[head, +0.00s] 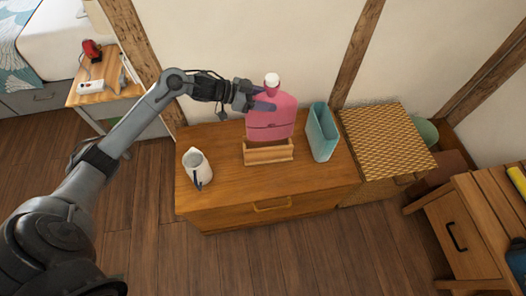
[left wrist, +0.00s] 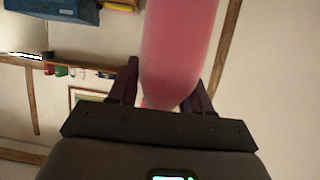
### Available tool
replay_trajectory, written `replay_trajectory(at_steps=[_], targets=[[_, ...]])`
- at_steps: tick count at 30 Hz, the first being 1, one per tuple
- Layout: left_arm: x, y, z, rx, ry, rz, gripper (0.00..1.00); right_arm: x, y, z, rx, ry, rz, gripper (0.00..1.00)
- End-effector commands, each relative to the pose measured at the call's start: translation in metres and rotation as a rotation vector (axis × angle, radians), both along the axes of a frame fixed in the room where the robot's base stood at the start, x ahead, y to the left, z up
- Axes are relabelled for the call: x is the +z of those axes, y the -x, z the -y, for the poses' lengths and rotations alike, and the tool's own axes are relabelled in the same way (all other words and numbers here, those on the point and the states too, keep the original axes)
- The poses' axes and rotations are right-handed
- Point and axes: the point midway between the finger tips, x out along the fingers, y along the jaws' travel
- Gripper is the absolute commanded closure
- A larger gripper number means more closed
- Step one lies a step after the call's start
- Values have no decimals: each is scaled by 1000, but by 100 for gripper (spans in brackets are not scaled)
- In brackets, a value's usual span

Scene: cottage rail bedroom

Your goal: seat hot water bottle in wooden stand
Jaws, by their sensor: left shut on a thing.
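The hot water bottle (head: 274,122) is pink with a white cap and is upright in the head view. My left gripper (head: 263,98) is shut on its upper body, below the cap, coming from the left. The left wrist view shows the pink bottle (left wrist: 180,45) between the two dark fingers. The wooden stand (head: 268,153) is on the dresser directly below the bottle. The bottle's lower edge meets the stand's top in the picture; I cannot tell whether it is inside or just above or behind it. My right gripper is not in view.
On the dresser (head: 225,203), a white pitcher (head: 196,166) stands left of the stand and a teal open container (head: 321,132) stands close to its right. A woven-top chest (head: 385,140) adjoins the dresser on the right. The wall is close behind. The dresser's front strip is clear.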

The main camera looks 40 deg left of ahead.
Motion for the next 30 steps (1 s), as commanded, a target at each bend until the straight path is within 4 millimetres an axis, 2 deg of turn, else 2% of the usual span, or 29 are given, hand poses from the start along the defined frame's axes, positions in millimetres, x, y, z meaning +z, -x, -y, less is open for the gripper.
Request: replay_trajectory(at_steps=[1, 5, 8, 10, 14, 24, 30], targets=[[10, -3, -6, 5, -1, 7, 100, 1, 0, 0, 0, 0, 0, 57], [23, -7, -14, 11, -1, 6, 100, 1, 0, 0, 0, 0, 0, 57], [24, -9, -17, 13, 2, 4, 100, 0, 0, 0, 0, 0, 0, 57], [17, -9, -16, 12, 2, 2, 100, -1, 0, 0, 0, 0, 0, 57], [-6, -10, -16, 14, 3, 0, 100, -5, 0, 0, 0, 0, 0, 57], [-80, -10, -16, 14, 2, 2, 100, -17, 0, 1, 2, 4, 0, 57], [-104, -10, -16, 13, 0, 4, 100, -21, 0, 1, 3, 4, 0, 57]])
